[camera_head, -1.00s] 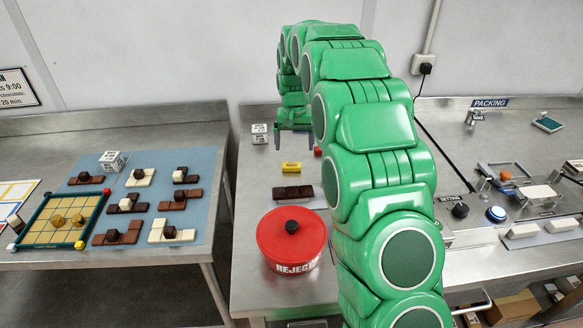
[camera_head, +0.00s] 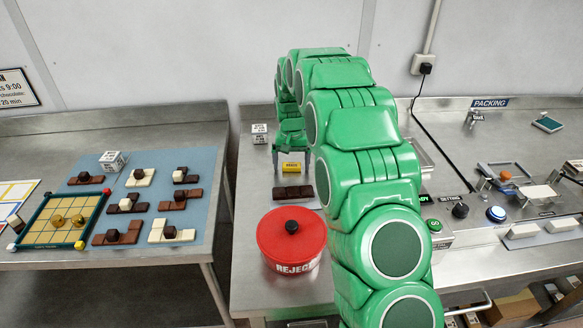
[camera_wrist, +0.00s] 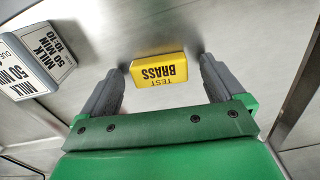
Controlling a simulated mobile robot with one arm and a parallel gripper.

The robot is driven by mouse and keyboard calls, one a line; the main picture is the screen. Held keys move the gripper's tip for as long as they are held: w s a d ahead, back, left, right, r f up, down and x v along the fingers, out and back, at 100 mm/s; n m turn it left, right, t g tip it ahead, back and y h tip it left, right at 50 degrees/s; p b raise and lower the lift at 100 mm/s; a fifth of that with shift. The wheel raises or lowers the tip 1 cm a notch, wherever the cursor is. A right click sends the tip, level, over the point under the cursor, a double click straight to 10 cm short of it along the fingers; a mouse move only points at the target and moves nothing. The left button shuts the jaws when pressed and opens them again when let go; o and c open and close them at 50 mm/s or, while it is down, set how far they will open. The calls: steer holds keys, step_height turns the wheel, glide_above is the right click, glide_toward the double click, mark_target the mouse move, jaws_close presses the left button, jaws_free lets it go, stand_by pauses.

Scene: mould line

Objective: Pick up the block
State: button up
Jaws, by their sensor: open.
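A small yellow block (camera_head: 291,167) marked "TEST BRASS" lies on the steel bench, behind a dark brown bar. My gripper (camera_head: 291,161) is open at the block, with a grey finger seen on either side of it. In the wrist view the block (camera_wrist: 158,69) shows between the two fingertips of my gripper (camera_wrist: 158,72), with a gap to each finger. Nothing is held. I cannot tell how far above the bench the fingertips are.
The dark brown bar (camera_head: 293,192) and a red pot (camera_head: 290,237) labelled "REJECT" stand nearer on the same bench. My green arm hides part of the bench to the right. Bare steel lies left of the block.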

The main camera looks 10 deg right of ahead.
steer(key=c, duration=1.1)
